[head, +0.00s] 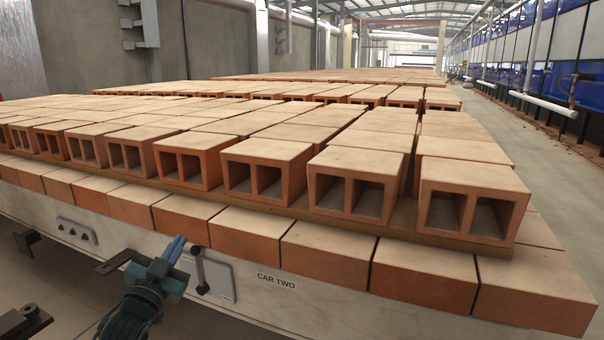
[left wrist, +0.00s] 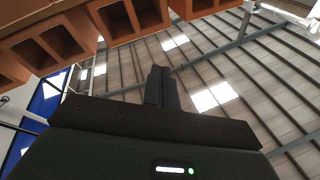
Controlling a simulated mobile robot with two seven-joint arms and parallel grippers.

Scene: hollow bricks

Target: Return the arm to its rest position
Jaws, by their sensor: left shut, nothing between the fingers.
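My left gripper (head: 176,248) is low in the head view, in front of the car's pale side panel. Its fingers are shut together with nothing between them. In the left wrist view its closed fingers (left wrist: 161,86) point up toward the roof, with bricks at the upper left. In the head view the gripper is beside a grey box with a dark lever (head: 199,270); I cannot tell whether they touch. My right gripper is in neither view.
Rows of hollow orange bricks (head: 265,168) stand on the car above a course of solid blocks (head: 328,255). The side panel carries a "CAR TWO" label (head: 276,282) and a small switch plate (head: 77,231). A dark bracket (head: 115,262) juts out left of my gripper. An aisle (head: 535,150) runs along the right.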

